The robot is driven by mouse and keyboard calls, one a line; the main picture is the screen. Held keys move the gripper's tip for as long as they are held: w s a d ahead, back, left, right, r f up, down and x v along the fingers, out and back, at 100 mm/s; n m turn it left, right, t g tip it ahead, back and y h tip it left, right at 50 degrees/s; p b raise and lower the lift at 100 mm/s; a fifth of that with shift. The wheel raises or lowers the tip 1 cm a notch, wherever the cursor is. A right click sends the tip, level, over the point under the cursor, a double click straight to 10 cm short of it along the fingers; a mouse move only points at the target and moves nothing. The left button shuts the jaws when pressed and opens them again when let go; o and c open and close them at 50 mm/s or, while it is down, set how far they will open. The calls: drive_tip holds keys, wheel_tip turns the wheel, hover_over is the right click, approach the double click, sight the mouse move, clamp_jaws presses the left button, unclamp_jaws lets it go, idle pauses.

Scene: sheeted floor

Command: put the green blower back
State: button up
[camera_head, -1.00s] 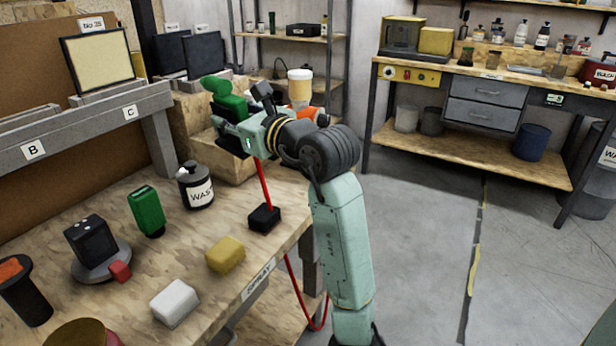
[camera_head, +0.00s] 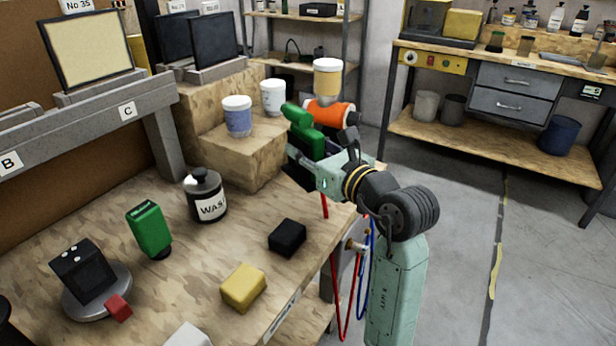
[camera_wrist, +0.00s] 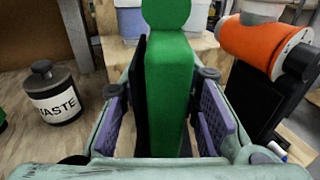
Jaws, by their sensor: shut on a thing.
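The green blower (camera_head: 305,130) is held up in my gripper (camera_head: 312,165), above the right edge of the wooden bench (camera_head: 150,300). In the wrist view the green blower (camera_wrist: 168,85) stands between the purple pads of my gripper (camera_wrist: 165,110), which are shut on it. Its lower end is hidden by the gripper. A red line (camera_head: 325,206) hangs down below the gripper; I cannot see where its upper end joins.
A wooden box (camera_head: 240,150) carries tubs. The waste bottle (camera_head: 206,195), black block (camera_head: 287,237), yellow block (camera_head: 243,287) and another green item (camera_head: 149,229) stand on the bench.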

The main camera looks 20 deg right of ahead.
sight(306, 174)
drive_tip(key=shift+f, duration=2.8)
drive_tip(key=shift+f, duration=0.15)
drive_tip(key=o, duration=0.7)
drive_tip(key=shift+r, duration=0.2)
drive_tip(key=shift+b+v, duration=1.2)
drive_tip(key=shift+v, duration=4.8)
